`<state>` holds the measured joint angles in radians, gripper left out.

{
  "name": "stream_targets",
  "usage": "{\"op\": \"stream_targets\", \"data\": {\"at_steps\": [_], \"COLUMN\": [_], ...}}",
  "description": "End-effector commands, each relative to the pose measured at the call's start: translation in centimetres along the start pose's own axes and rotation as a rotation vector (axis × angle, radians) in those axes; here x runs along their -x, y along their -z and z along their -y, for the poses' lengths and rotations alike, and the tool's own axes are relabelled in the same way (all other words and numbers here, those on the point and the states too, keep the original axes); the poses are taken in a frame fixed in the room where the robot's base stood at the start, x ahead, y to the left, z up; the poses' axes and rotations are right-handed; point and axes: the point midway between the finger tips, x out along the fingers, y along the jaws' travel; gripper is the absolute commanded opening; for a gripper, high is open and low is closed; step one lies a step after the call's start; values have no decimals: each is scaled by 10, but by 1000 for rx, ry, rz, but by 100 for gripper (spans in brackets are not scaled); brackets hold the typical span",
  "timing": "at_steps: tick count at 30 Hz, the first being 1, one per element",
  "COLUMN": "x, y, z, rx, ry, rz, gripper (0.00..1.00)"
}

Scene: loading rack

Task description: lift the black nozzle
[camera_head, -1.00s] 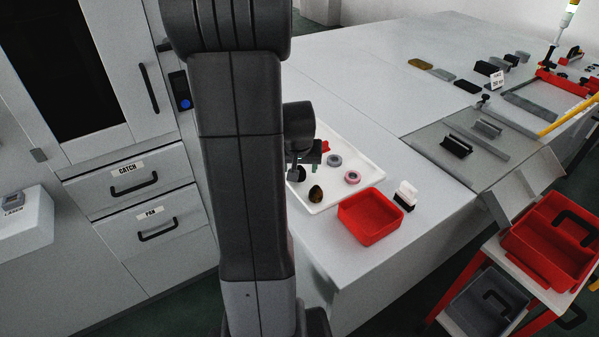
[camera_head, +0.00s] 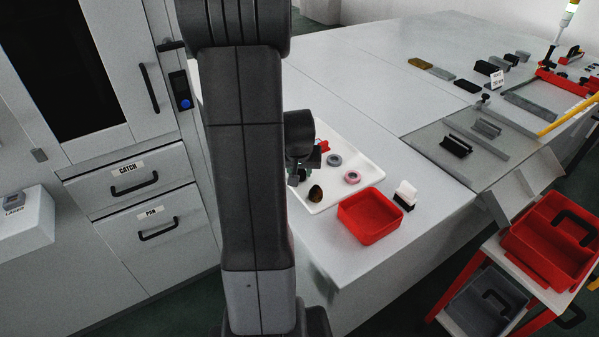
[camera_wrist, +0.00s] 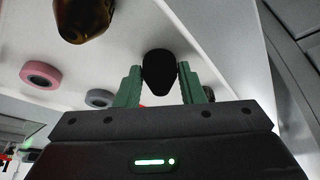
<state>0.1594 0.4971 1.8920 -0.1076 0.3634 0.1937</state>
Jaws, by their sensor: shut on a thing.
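The black nozzle (camera_wrist: 159,72) sits between the two green fingers of my gripper (camera_wrist: 160,84) in the wrist view. In the head view my gripper (camera_head: 304,170) is over the left part of the white tray (camera_head: 335,190), partly hidden by my arm. The nozzle is mostly hidden there. I cannot tell for sure whether it is clear of the tray.
On the tray are a brown-black item (camera_head: 315,193), a pink ring (camera_head: 352,177), a grey ring (camera_head: 334,160) and a red item (camera_head: 324,146). A red bin (camera_head: 370,216) and a white-and-black block (camera_head: 405,195) stand beside the tray.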

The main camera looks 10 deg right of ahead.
Motion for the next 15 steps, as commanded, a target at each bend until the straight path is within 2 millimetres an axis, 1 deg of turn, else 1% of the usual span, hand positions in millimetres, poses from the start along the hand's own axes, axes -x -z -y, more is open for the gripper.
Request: {"op": "stream_targets", "data": {"at_steps": [4, 7, 15], "x": [5, 15, 61], "y": [3, 7, 27], "z": [0, 0, 0], "rx": [0, 1, 0], "ry": [0, 0, 0], "rz": [-3, -5, -7], "gripper": [13, 13, 13]}}
